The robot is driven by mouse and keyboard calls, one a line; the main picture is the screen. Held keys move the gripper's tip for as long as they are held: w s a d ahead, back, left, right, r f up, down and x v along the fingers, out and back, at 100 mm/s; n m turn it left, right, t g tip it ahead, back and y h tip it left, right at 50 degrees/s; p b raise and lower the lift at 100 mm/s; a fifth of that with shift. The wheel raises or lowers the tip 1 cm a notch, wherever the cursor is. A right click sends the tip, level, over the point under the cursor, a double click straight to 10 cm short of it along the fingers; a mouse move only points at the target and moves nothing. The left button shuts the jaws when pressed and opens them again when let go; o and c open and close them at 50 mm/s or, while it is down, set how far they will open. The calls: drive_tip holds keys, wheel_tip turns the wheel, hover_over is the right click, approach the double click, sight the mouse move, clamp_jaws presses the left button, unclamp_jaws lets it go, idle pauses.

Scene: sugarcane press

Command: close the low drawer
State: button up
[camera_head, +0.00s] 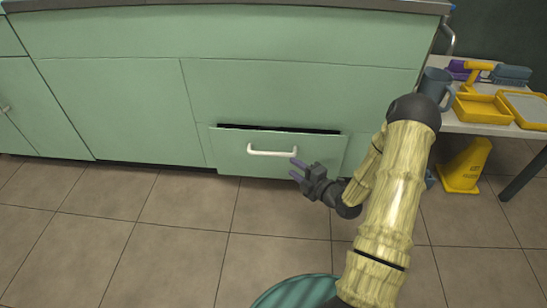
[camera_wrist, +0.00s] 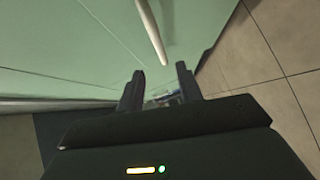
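The low drawer (camera_head: 230,158) is a pale green front at the bottom of the cabinet, pulled out a little. A dark gap shows along its top edge. Its white bar handle (camera_head: 272,151) is on the front, and the handle also shows in the wrist view (camera_wrist: 151,30). My gripper (camera_head: 295,168) is just right of the handle's right end, in front of the drawer. Its two fingers are apart with nothing between them. In the wrist view my gripper (camera_wrist: 160,78) is open, with the handle's end just beyond the fingertips. I cannot tell whether the gripper touches the drawer.
The green cabinet (camera_head: 120,105) has other closed fronts. At right a white table (camera_head: 475,126) holds a blue-grey mug (camera_head: 436,86), yellow trays (camera_head: 483,108) and brushes. The tiled floor (camera_head: 180,215) before the drawer is clear.

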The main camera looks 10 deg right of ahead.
sight(276, 155)
drive_tip(key=b+x, duration=0.5)
drive_tip(key=x, duration=0.6)
drive_tip(key=shift+w+a, duration=0.1)
clamp_jaws()
